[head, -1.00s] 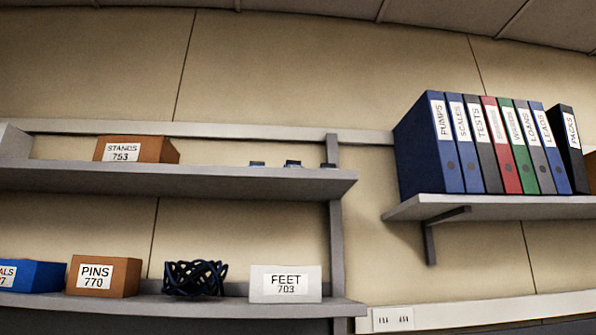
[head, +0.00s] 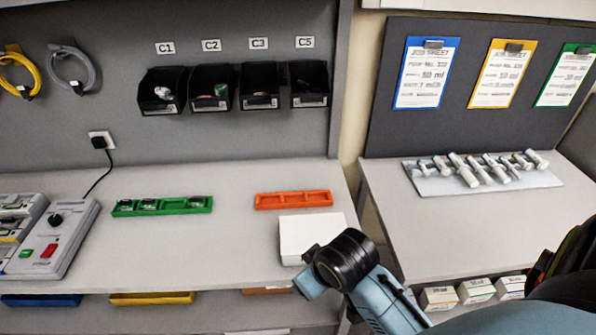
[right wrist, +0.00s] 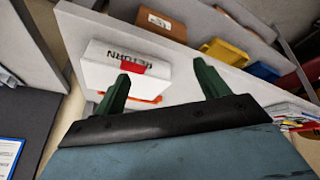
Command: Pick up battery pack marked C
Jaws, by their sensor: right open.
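A green tray (head: 163,212) on the bench at centre left in the head view holds small dark packs (head: 148,204). Their letters are too small to read, so I cannot tell which, if any, is the battery pack marked C. My right gripper (right wrist: 162,84) is open in the right wrist view, with nothing between its two green fingers. A white box (right wrist: 112,68) with a red label lies beyond its left finger. In the head view my right arm reaches in front of the same white box (head: 312,232), well right of the green tray. My left gripper is out of view.
An empty orange tray (head: 293,200) sits behind the white box. A grey device (head: 62,235) with red and green buttons is at the left. Black bins (head: 208,88) hang on the back panel. The bench between the green tray and white box is clear.

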